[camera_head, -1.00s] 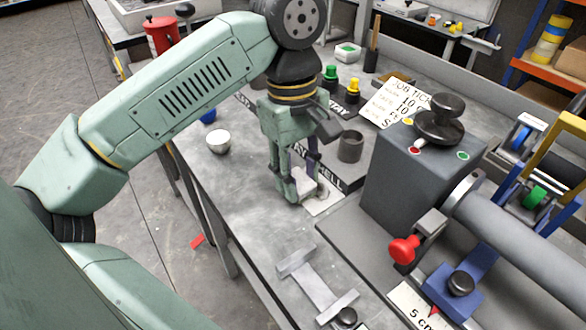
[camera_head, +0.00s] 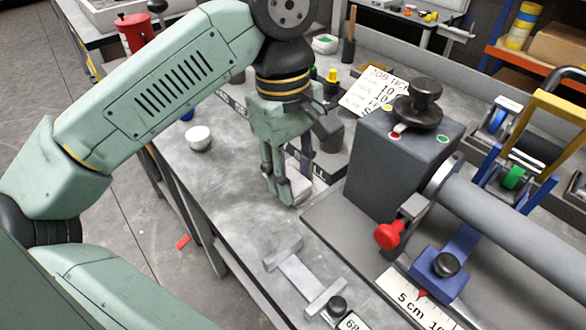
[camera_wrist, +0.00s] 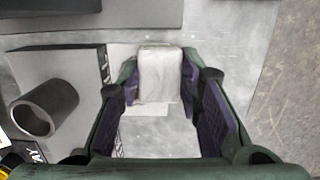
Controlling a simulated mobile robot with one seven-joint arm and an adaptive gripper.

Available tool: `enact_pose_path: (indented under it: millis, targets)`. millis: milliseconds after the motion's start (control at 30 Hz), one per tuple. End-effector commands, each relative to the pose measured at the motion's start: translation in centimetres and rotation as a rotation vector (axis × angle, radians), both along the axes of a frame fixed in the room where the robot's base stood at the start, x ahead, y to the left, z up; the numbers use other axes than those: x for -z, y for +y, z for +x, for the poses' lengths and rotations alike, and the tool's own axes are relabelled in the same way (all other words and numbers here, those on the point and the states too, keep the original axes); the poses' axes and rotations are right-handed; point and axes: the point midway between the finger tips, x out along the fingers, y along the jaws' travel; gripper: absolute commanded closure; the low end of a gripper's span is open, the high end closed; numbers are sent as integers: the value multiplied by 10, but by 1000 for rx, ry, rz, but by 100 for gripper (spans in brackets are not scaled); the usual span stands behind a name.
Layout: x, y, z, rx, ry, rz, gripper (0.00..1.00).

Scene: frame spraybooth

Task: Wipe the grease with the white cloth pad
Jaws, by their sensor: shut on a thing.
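My gripper (camera_head: 285,193) points down over the bench near its middle. It is shut on the white cloth pad (camera_wrist: 160,75), which sits between the fingertips in the wrist view. In the head view a small pale part of the pad (camera_head: 300,184) shows beside the fingers, low at the bench top. I cannot tell whether the pad touches the surface. I cannot make out the grease in either view.
A grey block with a black knob (camera_head: 400,160) stands right of my gripper. A grey metal bracket (camera_head: 300,275) lies in front, and a white cup (camera_head: 198,138) stands to the left. A hollow dark cylinder (camera_wrist: 45,108) is close by in the wrist view.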

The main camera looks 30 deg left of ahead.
Motion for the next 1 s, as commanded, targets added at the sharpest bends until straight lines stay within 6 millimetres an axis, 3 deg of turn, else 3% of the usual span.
enact_pose_path:
  millis: [33,1000]
  targets:
    - [18,2,2,2,-1,-1,90]
    - [22,50,18,2,1,0,90]
